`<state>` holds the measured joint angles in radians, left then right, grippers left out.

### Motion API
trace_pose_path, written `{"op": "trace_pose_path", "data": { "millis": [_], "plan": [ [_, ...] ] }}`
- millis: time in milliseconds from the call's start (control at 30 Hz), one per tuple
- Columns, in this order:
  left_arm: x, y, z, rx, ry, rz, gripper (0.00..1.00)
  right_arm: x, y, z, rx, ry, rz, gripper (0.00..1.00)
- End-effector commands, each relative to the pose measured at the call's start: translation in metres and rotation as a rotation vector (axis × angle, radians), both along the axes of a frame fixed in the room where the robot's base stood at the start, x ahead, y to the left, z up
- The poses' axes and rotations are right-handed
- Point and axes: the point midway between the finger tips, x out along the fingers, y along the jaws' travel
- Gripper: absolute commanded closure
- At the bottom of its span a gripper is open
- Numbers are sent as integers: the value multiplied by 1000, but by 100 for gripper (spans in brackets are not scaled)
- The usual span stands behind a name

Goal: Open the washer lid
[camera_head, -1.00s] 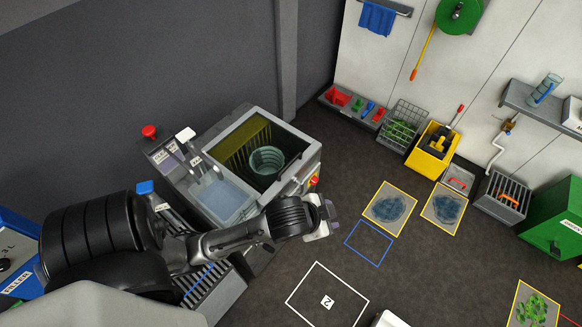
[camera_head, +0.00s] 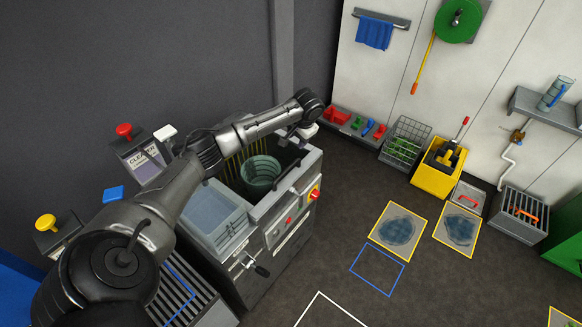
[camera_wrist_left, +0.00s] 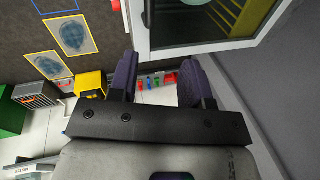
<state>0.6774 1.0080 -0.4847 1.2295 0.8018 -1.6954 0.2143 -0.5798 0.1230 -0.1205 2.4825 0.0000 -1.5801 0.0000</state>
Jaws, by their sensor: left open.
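The grey washer (camera_head: 283,200) stands at the left centre of the head view. Its light frame encloses a dark well with a green bucket (camera_head: 259,172) inside. I cannot tell whether a clear lid pane covers the well. My left arm reaches across the washer. The left gripper (camera_head: 297,134) is near the far right corner of the frame; contact cannot be told. In the wrist view the left gripper's dark fingers (camera_wrist_left: 160,80) are apart with nothing between them. The pale frame (camera_wrist_left: 143,32) is just beyond them. The right gripper is not in view.
A blue-grey basin (camera_head: 214,215) adjoins the well. A red button (camera_head: 124,130) stands behind it. The wall is close behind the washer. A small-parts tray (camera_head: 352,124) and a yellow mop bucket (camera_head: 437,170) are to the right. The floor in front is largely clear.

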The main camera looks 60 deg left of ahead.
Motion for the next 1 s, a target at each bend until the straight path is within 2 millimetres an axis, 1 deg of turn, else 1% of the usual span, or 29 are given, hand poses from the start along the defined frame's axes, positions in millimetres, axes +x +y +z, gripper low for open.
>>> {"op": "trace_pose_path", "data": {
  "millis": [33, 100, 133, 267, 367, 800, 1000],
  "plan": [
    [-4, -1, -5, -46, 10, 48, 56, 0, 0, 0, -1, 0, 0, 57],
    [-5, -9, -6, -87, 10, 88, 56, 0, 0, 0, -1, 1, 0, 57],
    [-6, -10, -6, -90, 11, 105, 56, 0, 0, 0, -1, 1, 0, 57],
    [-7, -9, -12, -83, 7, 145, 56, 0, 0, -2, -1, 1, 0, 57],
    [-8, -7, -23, -82, 6, 150, 56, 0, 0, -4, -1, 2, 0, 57],
    [-15, 6, -102, -81, 7, 147, 56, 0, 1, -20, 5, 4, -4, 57],
    [-17, 11, -126, -80, 4, 147, 56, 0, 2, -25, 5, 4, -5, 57]
  ]
}}
